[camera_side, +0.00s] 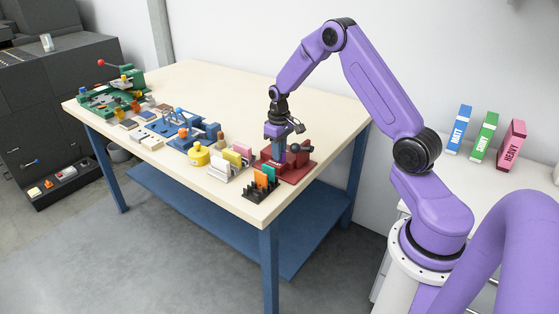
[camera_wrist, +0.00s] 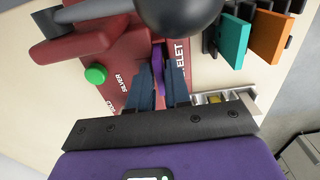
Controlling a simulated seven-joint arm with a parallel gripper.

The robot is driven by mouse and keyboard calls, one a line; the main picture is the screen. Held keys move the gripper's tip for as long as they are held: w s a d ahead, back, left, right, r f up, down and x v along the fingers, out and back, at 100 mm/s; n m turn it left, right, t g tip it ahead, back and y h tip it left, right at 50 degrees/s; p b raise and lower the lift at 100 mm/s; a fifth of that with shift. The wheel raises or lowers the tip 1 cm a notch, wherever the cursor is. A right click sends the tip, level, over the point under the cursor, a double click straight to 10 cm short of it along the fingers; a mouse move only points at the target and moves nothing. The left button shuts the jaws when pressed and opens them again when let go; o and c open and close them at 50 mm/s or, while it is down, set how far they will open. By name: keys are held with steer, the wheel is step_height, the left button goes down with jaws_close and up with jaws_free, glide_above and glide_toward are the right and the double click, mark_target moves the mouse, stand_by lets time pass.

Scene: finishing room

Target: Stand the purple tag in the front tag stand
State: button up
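The purple tag (camera_wrist: 158,72) shows edge-on in the wrist view, at the red eyelet press (camera_wrist: 112,62). My gripper (camera_wrist: 159,70) points down with a blue finger on each side of the tag and looks shut on it, with no clear gap visible. The tag's lower end is hidden by the press and fingers. In the side view my gripper (camera_side: 279,158) is down at the press (camera_side: 300,163), and the tag cannot be made out there. A black tag stand (camera_side: 262,195) at the table's near corner holds a teal tag (camera_wrist: 232,40) and an orange tag (camera_wrist: 270,36).
A pale stand (camera_side: 226,172) with yellow and pink pieces is left of the press. A yellow round item (camera_side: 197,156), blue fixtures (camera_side: 182,128) and a green fixture (camera_side: 110,96) lie farther left. The press has a green button (camera_wrist: 96,74). The table's back right (camera_side: 335,115) is clear.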

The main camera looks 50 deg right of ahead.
jaws_close()
steer(key=shift+r, duration=3.75)
steer(key=shift+r, duration=0.2)
step_height(320, 180, up, 5)
steer(key=s+a, duration=0.2)
steer(key=a, duration=1.4)
steer(key=shift+w+d+f, duration=0.1)
steer(key=shift+f, duration=2.9)
steer(key=shift+d+f, duration=0.1)
steer(key=shift+f, duration=2.85)
steer(key=shift+f, duration=0.65)
